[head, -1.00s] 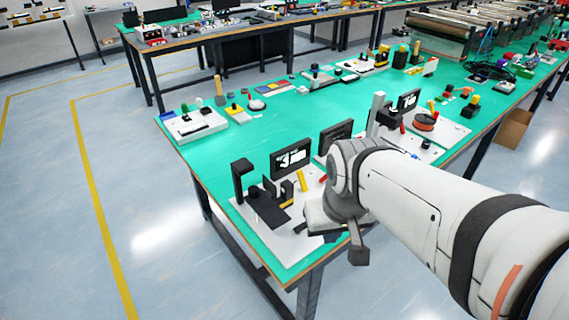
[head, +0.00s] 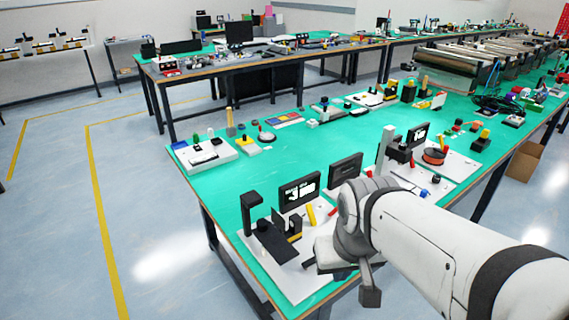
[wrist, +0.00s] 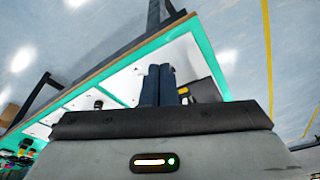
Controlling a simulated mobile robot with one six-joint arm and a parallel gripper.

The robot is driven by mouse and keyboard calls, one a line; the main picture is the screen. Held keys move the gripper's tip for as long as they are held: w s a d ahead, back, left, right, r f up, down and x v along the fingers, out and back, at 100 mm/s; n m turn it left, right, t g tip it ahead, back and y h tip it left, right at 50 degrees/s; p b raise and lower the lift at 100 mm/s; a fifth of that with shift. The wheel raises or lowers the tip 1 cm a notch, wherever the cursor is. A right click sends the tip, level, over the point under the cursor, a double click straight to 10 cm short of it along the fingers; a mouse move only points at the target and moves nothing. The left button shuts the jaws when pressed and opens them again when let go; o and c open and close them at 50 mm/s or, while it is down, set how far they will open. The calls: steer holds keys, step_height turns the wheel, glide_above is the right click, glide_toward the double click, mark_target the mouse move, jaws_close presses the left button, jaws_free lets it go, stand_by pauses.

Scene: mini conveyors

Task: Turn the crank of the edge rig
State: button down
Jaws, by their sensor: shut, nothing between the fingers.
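The rig at the near table corner has a white base plate (head: 290,284), a black upright bracket (head: 253,210), a black sloping block (head: 272,240) and a small lit display (head: 300,192). A yellow handle-like part (head: 311,215) stands behind the block. I cannot tell which part is the crank; my gripper and arm hide the plate's right side. My gripper (head: 306,265) is low over the plate's right part, right of the black block. In the wrist view its two dark fingers (wrist: 157,84) are together and empty, with the white plate behind them. Contact is not clear.
A second rig with a red-orange spool (head: 434,155) stands behind my arm. A white plate with small parts (head: 216,160) sits at the table's left edge. The green table (head: 340,145) has free surface in its middle. Open floor lies to the left.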

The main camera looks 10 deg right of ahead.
steer(key=c, duration=2.1)
jaws_free()
steer(key=shift+o, duration=0.7)
steer(key=shift+w, duration=0.15)
steer(key=o, duration=0.7)
steer(key=w+f+n+g+h+p, duration=0.1)
steer(key=w+n+g, duration=0.1)
steer(key=w+n, duration=0.4)
steer(key=w, duration=0.3)
steer(key=shift+w+f+h, duration=0.25)
steer(key=shift+w+h, duration=0.15)
steer(key=w+a+f+n+g+h+p, duration=0.1)
steer(key=w+f+n+g+h, duration=0.1)
steer(key=w+f+n, duration=0.7)
steer(key=shift+m+h, duration=0.3)
steer(key=shift+m, duration=0.1)
steer(key=f, duration=0.2)
steer(key=d+f, duration=0.1)
steer(key=f, duration=0.1)
steer(key=w+d+f, duration=0.1)
steer(key=f, duration=0.1)
steer(key=shift+d+f+p, duration=0.15)
steer(key=shift+d+p, duration=0.05)
steer(key=shift+p, duration=0.1)
steer(key=shift+s, duration=0.1)
jaws_close()
